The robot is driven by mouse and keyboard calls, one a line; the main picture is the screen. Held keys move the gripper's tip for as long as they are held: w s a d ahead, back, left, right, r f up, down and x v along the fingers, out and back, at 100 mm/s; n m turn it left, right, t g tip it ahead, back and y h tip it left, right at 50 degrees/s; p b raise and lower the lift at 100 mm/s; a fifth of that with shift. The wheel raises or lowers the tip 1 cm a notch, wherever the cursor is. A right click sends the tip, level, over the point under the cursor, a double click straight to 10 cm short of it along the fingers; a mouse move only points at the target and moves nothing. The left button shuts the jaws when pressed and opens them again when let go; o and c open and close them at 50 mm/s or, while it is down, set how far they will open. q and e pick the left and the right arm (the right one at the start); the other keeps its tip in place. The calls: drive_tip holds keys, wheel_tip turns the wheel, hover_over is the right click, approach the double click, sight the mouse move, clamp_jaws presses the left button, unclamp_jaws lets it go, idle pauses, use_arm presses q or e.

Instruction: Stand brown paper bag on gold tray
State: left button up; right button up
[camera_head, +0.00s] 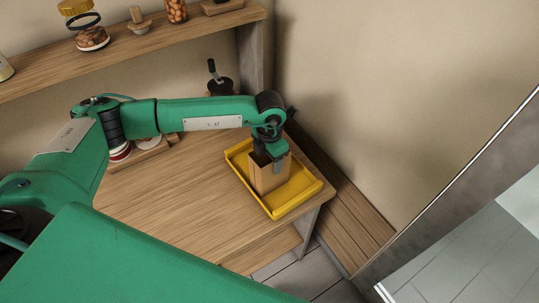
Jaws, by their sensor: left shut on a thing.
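The brown paper bag (268,179) is upright at the gold tray (297,208), within its rim. I cannot tell whether its base touches the tray floor. The tray lies near the right corner of the wooden table. My left gripper (266,157) is shut on the top of the bag from above, and its fingertips are partly hidden by the bag. My right gripper is not in view.
A wooden shelf (150,48) with jars and small items runs above the table (170,205). A dark lidded item (220,84) and a wooden board with jars (146,150) stand at the table's back. The front left of the table is clear. A wall is behind.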

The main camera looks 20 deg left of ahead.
use_arm(q)
drive_tip(key=shift+f, duration=0.15)
drive_tip(key=o, duration=1.2)
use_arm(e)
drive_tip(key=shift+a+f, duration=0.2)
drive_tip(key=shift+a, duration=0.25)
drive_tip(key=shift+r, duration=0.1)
use_arm(q)
wheel_tip(320, 180, up, 12)
drive_tip(key=b, duration=0.5)
drive_tip(key=shift+r, duration=0.2)
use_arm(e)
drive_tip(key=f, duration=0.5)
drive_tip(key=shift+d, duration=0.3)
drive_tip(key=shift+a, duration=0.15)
use_arm(q)
drive_tip(key=shift+f, duration=0.1)
